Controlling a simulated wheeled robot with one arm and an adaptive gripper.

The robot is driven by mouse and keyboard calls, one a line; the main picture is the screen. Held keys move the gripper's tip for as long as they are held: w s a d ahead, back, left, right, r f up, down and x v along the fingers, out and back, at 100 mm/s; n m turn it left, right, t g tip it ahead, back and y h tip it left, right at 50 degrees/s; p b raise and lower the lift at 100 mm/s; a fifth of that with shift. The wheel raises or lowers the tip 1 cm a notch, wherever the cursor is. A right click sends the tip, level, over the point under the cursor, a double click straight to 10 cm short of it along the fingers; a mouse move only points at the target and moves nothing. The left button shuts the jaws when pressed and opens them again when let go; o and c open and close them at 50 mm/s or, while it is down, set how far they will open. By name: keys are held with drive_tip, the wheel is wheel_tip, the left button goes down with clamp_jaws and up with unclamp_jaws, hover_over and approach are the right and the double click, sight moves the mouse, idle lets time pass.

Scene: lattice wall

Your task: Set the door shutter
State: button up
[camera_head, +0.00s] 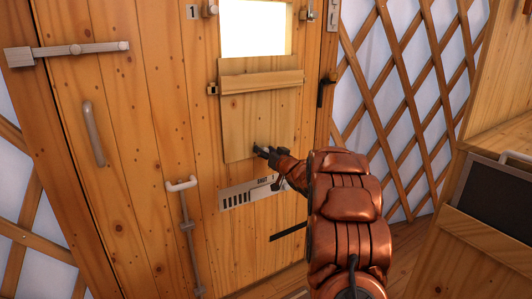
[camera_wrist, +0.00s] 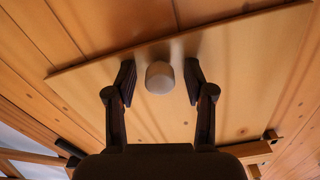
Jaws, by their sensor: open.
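The door shutter (camera_head: 255,122) is a pale wooden panel on the plank door (camera_head: 150,120). It hangs below a bright window (camera_head: 255,28) and leaves the opening above it uncovered. A wooden crossbar (camera_head: 262,82) runs over its upper part. My gripper (camera_head: 266,151) is at the shutter's lower edge and hides the knob there in the head view. In the wrist view a round pale knob (camera_wrist: 160,78) stands on the shutter (camera_wrist: 235,70). The knob appears between the fingers of my open gripper (camera_wrist: 160,86), with a gap at each side.
A marked strip (camera_head: 250,191) with dark bars and lettering is below the shutter. A dark door handle (camera_head: 326,90) is at right, a pale bolt (camera_head: 184,225) at lower left. A wooden cabinet (camera_head: 490,190) stands at right, before a lattice wall (camera_head: 395,110).

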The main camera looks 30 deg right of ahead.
clamp_jaws()
idle(0.3)
idle(0.3)
